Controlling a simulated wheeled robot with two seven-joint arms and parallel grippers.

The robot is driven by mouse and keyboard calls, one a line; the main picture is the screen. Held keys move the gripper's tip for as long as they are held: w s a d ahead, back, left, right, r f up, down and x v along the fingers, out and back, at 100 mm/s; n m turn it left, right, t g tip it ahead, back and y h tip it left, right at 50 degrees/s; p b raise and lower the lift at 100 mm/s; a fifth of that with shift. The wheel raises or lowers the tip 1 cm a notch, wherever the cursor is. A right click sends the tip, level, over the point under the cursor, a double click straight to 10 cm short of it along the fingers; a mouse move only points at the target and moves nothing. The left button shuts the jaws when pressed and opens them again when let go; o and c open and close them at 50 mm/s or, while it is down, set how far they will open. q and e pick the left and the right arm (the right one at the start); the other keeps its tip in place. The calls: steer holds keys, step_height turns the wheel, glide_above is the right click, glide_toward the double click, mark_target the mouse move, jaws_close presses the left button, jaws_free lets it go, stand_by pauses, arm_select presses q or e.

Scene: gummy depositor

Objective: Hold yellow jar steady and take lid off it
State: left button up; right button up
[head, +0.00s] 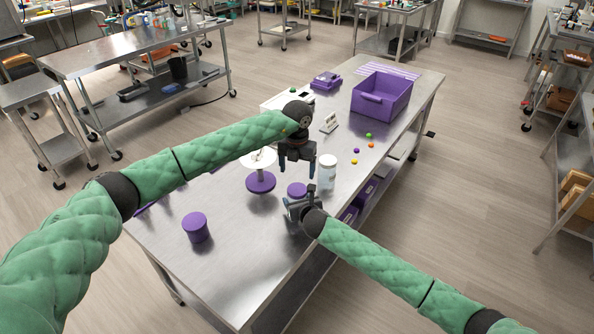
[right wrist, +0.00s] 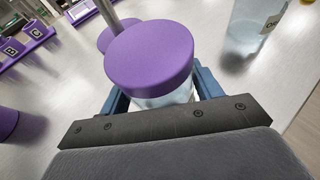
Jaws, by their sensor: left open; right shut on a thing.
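A clear jar (right wrist: 170,99) with a round purple lid (right wrist: 149,57) stands between the blue fingers of my right gripper (right wrist: 158,95) in the right wrist view. The lid sits on the jar, above the fingers. No yellow and no label show on this jar. In the head view the lid (head: 297,189) shows just beyond my right gripper (head: 300,205), which hides most of the jar. My right gripper is shut on the jar. My left gripper (head: 297,170) is open and points down above the lid, apart from it.
A purple-based stand (head: 260,182) is at left, a purple cylinder (head: 196,230) nearer. Coloured balls (head: 371,145) and a purple bin (head: 382,97) lie farther back.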

mark_target(297, 189)
arm_select(q)
steer(key=m, duration=0.9)
steer(key=shift+m, duration=0.4)
steer(key=m, duration=2.4)
steer(key=shift+m, duration=0.4)
steer(key=shift+f, duration=4)
